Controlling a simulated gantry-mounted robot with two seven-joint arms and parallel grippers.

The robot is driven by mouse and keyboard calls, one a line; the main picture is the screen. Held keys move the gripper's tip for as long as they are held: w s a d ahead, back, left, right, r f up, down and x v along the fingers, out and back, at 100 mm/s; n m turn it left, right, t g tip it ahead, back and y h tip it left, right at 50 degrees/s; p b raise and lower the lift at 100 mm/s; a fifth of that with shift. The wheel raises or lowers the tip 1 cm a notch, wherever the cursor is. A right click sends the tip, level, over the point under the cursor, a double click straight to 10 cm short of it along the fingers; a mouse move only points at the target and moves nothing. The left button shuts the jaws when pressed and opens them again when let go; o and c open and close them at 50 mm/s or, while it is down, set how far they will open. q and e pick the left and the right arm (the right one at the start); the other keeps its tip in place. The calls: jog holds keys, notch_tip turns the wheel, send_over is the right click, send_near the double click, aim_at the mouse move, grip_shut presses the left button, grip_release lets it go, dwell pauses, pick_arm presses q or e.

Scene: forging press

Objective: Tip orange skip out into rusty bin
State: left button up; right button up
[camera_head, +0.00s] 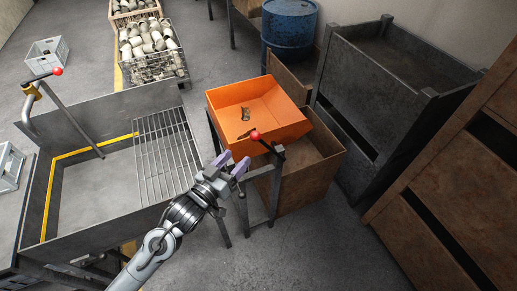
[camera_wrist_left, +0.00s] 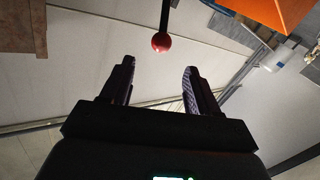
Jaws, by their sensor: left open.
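The orange skip (camera_head: 225,112) sits upright on a dark metal stand, with a small dark piece (camera_head: 245,114) inside it. A lever with a red ball knob (camera_head: 255,135) sticks out at the skip's near side. The rusty bin (camera_head: 312,178) stands on the floor beside and partly under the skip; its inside is partly hidden. My left gripper (camera_head: 231,163) is open and empty, just short of the knob. In the left wrist view the red knob (camera_wrist_left: 161,42) lies ahead of the spread fingers (camera_wrist_left: 158,80), apart from them. The orange skip (camera_wrist_left: 268,10) shows at top right. My right gripper is out of view.
A grey tray table with a wire grate (camera_head: 165,155) and another red-knobbed lever (camera_head: 57,71) stands left. Behind are a wire basket of pale parts (camera_head: 150,45), a blue drum (camera_head: 289,30) and a large dark bin (camera_head: 375,75). Floor at the bottom right is clear.

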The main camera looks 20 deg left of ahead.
aim_at(252, 139)
pick_arm(q)
jog(key=b+x, duration=0.1)
jog(key=x, duration=1)
jog(key=shift+w+a+b, duration=0.15)
jog(key=shift+w+b, duration=0.2)
jog(key=shift+w, duration=0.05)
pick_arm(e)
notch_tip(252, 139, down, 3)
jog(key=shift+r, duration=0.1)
pick_arm(q)
grip_shut()
